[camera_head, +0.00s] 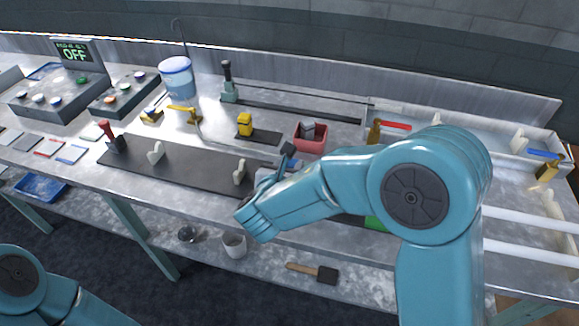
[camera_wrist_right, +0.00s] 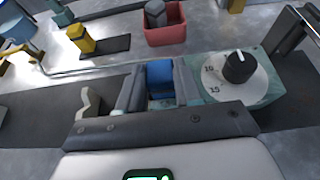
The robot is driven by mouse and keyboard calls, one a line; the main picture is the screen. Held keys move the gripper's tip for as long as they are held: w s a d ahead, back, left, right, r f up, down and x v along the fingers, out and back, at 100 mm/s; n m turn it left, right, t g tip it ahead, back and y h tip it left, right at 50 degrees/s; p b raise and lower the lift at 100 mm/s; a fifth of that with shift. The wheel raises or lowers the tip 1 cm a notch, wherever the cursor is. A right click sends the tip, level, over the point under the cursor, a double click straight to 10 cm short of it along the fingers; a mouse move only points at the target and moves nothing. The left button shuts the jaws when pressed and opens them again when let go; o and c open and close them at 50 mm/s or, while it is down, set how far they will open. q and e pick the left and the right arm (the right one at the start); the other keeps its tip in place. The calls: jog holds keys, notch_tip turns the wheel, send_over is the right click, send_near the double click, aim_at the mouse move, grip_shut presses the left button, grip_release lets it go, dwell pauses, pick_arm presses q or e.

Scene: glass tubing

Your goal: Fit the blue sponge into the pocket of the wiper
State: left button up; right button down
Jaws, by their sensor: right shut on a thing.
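My right gripper (camera_wrist_right: 158,98) is shut in the right wrist view, with a blue block (camera_wrist_right: 160,74), which looks like the blue sponge, between its two fingers. I cannot make out the wiper's pocket in either view. A tool with a wooden handle and a dark head (camera_head: 327,274) lies on the lower shelf; I cannot tell whether it is the wiper. My left gripper is out of view; only part of the left arm shows at the lower left.
A dial box with a black knob (camera_wrist_right: 238,67) stands just right of the fingers. A white hook (camera_wrist_right: 88,102) is on their left. Behind are a red bin (camera_head: 311,136) holding a grey piece and a yellow block (camera_head: 244,124).

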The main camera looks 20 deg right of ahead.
jog(key=shift+f, duration=0.2)
jog(key=c, duration=0.8)
grip_release()
jog(key=shift+o, duration=0.2)
jog(key=shift+r, duration=0.1)
jog(key=shift+r, duration=0.25)
jog(key=v, duration=1.2)
jog(key=shift+f+b, duration=0.25)
jog(key=shift+b, duration=0.1)
